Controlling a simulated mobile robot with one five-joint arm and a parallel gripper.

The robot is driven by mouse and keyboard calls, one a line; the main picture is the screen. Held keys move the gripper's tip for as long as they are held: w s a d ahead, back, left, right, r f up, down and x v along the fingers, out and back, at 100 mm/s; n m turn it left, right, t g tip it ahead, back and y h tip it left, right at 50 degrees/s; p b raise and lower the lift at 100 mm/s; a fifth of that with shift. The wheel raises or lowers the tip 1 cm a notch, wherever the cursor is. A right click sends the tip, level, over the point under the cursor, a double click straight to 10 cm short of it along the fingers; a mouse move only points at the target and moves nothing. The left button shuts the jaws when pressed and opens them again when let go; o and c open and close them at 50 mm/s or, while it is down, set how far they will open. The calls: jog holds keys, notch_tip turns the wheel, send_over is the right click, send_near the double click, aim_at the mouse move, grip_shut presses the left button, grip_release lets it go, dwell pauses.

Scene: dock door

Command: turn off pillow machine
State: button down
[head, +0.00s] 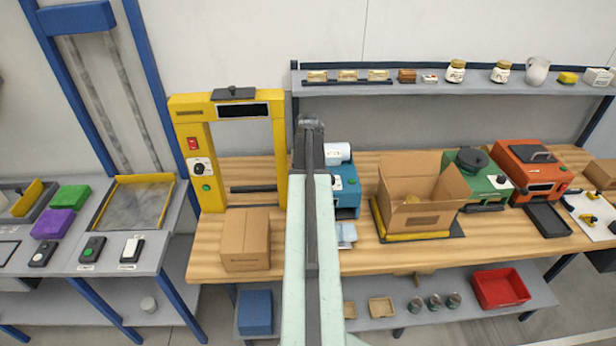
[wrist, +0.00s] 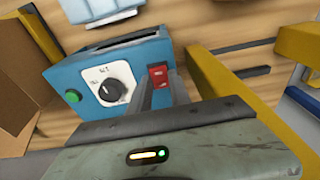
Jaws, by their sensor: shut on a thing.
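The pillow machine is the blue box (head: 347,188) on the wooden bench, with a white film roll (head: 337,153) behind it. My arm hides its left part in the head view. In the wrist view the blue machine (wrist: 88,62) shows a black dial (wrist: 111,90) on a white plate, a green button (wrist: 73,96) and a red switch (wrist: 158,75). My gripper (wrist: 159,84) is at the red switch, one finger on each side, and is shut on it. The fingertips are not clear in the head view.
A yellow frame machine (head: 195,155) and a closed carton (head: 246,240) stand left of my arm. An open carton (head: 415,214) stands right of the blue machine, with green (head: 478,183) and orange (head: 535,178) machines beyond. A shelf (head: 430,88) runs above the bench.

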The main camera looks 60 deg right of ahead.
jog(key=c, duration=1.2)
grip_release()
jog(key=shift+r, duration=0.1)
notch_tip(320, 180, up, 8)
jog(key=p, duration=0.7)
jog(key=shift+s+a+f+p, duration=0.2)
jog(key=shift+s+a+p, duration=0.05)
jog(key=shift+a+p, duration=0.2)
jog(key=shift+s+f, duration=0.1)
